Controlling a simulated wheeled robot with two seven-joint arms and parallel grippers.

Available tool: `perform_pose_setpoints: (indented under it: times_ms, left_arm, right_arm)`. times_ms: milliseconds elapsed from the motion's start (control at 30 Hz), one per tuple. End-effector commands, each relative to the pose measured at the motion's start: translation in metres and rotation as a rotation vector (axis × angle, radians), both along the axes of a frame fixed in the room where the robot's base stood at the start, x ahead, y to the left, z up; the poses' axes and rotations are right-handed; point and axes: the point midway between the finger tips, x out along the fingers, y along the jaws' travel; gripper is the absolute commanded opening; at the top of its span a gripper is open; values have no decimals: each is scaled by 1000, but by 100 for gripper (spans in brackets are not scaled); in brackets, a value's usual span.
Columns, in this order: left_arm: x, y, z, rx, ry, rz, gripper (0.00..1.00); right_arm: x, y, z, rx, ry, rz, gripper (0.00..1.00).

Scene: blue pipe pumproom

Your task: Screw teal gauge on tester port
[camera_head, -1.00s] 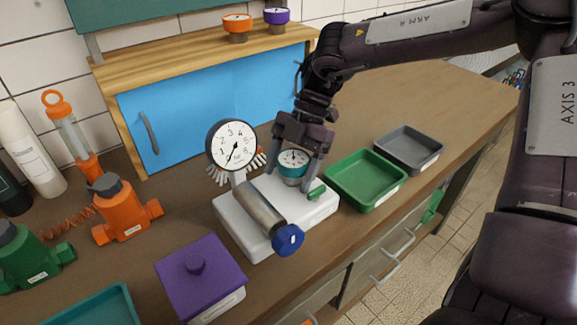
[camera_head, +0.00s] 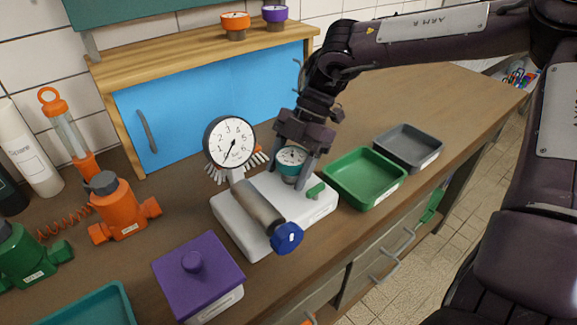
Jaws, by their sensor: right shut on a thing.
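The teal gauge (camera_head: 291,161) has a white dial and sits at the back right of the white tester (camera_head: 238,230). My right gripper (camera_head: 298,170) is shut on the teal gauge from above, with a finger on each side. The gauge looks upright over the tester's top; the port beneath it is hidden, so I cannot tell how far it is seated. The tester also carries a large white dial (camera_head: 230,142), a grey cylinder with a blue knob (camera_head: 287,238) and a small green lever (camera_head: 315,190). My left gripper is not in view.
A green tray (camera_head: 364,178) and a grey tray (camera_head: 408,147) stand right of the tester. A purple lidded box (camera_head: 198,274) is in front left. Orange (camera_head: 121,208) and green pump bodies stand left. Orange (camera_head: 235,24) and purple gauges sit on the wooden shelf.

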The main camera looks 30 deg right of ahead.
Motion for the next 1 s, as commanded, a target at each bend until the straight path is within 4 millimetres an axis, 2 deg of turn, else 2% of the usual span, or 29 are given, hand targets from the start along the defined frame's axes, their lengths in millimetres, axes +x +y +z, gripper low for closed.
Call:
perform_pose_setpoints:
  times_ms: [67,167,333,367,533,833,1000]
  left_arm:
    - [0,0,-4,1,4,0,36]
    - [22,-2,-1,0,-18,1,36]
    - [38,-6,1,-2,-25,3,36]
    - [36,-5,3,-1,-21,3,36]
    - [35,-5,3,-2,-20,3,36]
    - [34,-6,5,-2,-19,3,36]
    - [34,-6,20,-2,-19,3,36]
  right_arm:
    - [1,0,-1,3,-4,-34,30]
    - [1,0,-2,5,-4,-109,30]
    - [3,1,-2,8,-6,-285,30]
    - [3,0,0,2,-5,-276,64]
    - [3,0,0,0,-1,-271,86]
    - [3,0,1,0,1,-270,86]
    - [3,0,21,0,-1,-269,86]
